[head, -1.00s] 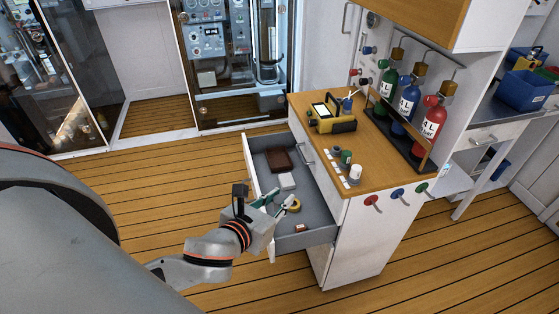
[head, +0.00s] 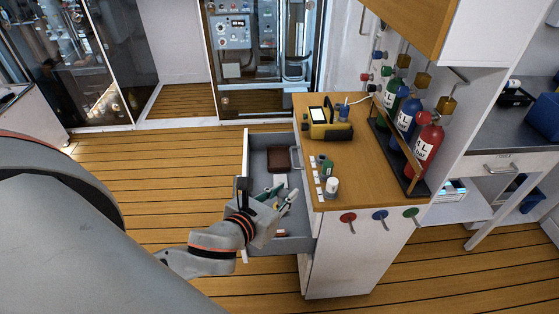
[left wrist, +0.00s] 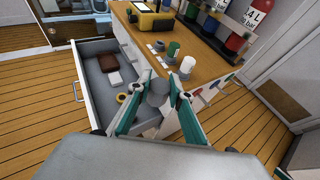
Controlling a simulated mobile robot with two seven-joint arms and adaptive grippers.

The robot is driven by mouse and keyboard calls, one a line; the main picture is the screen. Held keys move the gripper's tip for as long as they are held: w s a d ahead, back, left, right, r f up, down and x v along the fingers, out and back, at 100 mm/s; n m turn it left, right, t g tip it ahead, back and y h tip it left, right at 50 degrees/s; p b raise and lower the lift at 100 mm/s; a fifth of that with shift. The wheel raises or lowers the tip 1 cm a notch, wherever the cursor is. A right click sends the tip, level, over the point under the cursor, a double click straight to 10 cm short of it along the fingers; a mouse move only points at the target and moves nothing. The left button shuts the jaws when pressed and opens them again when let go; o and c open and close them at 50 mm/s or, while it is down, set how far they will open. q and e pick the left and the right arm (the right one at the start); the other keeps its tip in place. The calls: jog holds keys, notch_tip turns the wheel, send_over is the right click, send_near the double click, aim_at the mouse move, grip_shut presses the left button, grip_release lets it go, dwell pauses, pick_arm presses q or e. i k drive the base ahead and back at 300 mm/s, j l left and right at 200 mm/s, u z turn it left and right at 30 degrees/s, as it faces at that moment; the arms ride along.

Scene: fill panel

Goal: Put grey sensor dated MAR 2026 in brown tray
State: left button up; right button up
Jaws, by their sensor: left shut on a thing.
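My left gripper (head: 283,193) is over the open drawer, in front of the counter. In the left wrist view its teal fingers (left wrist: 157,90) are shut on a grey cylindrical sensor (left wrist: 158,93). No date can be read on it. The brown tray (head: 283,158) lies in the far part of the drawer, beyond my gripper; it also shows in the left wrist view (left wrist: 108,63). The tray and the held sensor are apart. My right gripper is not in view.
The grey drawer (head: 258,160) also holds a white block (left wrist: 115,78) and a yellow ring (left wrist: 121,98). Small cylinders, one white (head: 331,187), stand on the wooden counter (head: 352,180). A yellow device (head: 328,124) and gas bottles (head: 424,148) stand farther back.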

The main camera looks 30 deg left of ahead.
aim_at(278, 165)
jog(key=i+l+u, duration=0.45)
jog(key=i+l, duration=0.15)
jog(key=i+l+u, duration=0.25)
jog(key=i+j, duration=0.05)
jog(key=i, duration=0.05)
